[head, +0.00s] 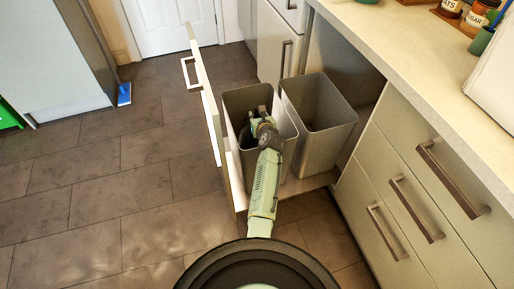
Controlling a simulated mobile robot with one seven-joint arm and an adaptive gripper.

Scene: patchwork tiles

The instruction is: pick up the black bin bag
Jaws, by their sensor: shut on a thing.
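Two grey bins stand side by side in a pulled-out drawer. My gripper (257,117) reaches down into the mouth of the left bin (236,98). It is shut on the black bin bag (243,138), a dark shape inside that bin. My gripper and arm hide much of the bag, and its lower part is out of sight below the rim. The right bin (318,118) is beside it and looks empty, though its bottom is hidden.
The drawer front (205,95) with its handle stands to the left of the bins. Closed drawers (410,190) and a worktop (430,62) with jars are on the right. A blue object (124,94) lies by the white cabinet.

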